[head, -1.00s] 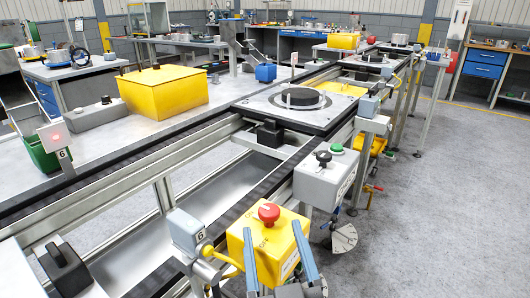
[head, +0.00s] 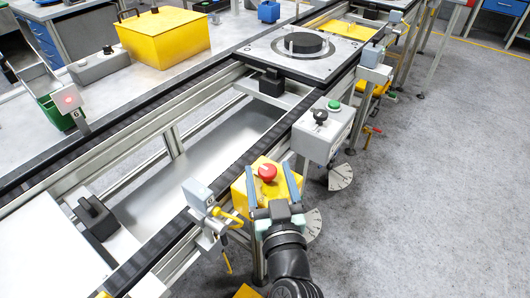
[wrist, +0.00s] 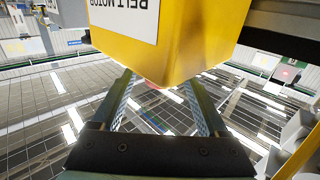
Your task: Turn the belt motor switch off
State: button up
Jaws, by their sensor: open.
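The belt motor switch is a yellow box (head: 239,192) with a round red knob (head: 267,172) on top, mounted beside the conveyor rail. In the wrist view the box (wrist: 180,35) fills the upper middle, with an upside-down BELT MOTOR label (wrist: 125,15). A sliver of red shows under its lower edge between the fingers. My gripper (head: 268,167) is open, its two blue-grey fingers appearing on either side of the red knob in the head view. I see no clear contact. The fingers and wrist hide much of the box front, and the knob's markings are not readable.
A grey box (head: 309,142) with a black knob and green button stands just beyond. A small grey unit (head: 198,194) with a yellow handle is close on the left. The conveyor (head: 130,145) runs along the left. Open floor (head: 430,200) lies to the right.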

jog(key=shift+w+a+p, duration=0.15)
jog(key=shift+w+a, duration=0.05)
jog(key=shift+w, duration=0.9)
jog(key=shift+w+a+p, duration=0.15)
jog(key=shift+w+a, duration=0.05)
jog(key=shift+w, duration=0.9)
grip_shut()
